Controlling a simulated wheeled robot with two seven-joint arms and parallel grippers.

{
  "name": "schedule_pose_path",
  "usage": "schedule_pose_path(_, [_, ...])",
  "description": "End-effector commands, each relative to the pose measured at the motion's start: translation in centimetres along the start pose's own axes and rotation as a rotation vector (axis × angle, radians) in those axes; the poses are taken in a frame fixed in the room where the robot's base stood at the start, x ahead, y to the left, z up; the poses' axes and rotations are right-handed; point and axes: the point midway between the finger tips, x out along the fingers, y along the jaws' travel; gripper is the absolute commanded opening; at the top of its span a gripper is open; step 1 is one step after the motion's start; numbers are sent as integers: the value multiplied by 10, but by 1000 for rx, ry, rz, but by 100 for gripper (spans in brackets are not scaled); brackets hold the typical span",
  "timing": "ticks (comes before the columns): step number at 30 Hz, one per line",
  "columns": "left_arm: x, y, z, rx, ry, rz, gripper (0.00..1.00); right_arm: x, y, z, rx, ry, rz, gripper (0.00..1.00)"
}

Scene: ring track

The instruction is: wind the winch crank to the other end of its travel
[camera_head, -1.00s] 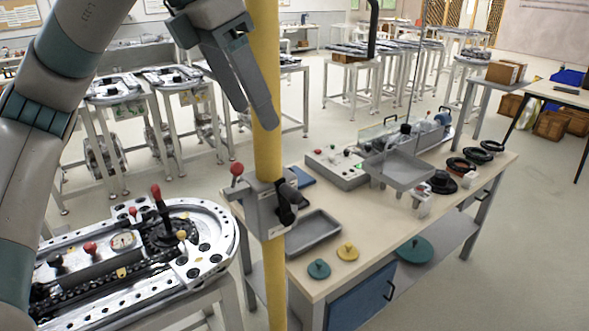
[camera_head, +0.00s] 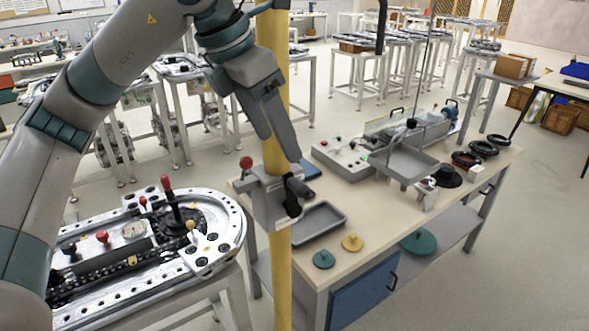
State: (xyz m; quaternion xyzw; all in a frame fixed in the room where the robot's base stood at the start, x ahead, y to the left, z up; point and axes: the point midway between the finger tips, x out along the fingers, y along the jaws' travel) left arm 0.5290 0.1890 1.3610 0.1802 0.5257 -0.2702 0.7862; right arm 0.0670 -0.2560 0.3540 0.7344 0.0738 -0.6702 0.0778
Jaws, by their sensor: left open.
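The winch (camera_head: 268,197) is a grey housing clamped on a yellow upright post (camera_head: 278,262). A crank arm with a red ball knob (camera_head: 246,163) stands up at the winch's left side. A dark part (camera_head: 297,192) sticks out on its right side. My left gripper (camera_head: 280,146) hangs in front of the post, just above the winch and right of the red knob in the picture. Its fingers are apart, point down and hold nothing. The knob is in plain sight, and I see no contact with it. My right gripper is not in view.
A workbench right of the post bears a grey tray (camera_head: 318,224), a yellow disc (camera_head: 352,242), a green disc (camera_head: 323,259) and a control box (camera_head: 345,158). A ring track table (camera_head: 150,250) with red-knobbed levers stands at lower left.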

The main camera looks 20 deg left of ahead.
Motion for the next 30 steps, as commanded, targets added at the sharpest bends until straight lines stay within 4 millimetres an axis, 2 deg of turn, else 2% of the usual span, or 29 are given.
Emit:
schedule_pose_path(9, [56,0,0,-1,5,-2,61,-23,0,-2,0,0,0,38])
schedule_pose_path(15, [85,0,0,0,2,-1,61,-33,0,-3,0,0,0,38])
schedule_pose_path(21, [101,0,0,0,1,-1,61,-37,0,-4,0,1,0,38])
schedule_pose_path(30, [105,0,0,1,0,0,61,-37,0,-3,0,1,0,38])
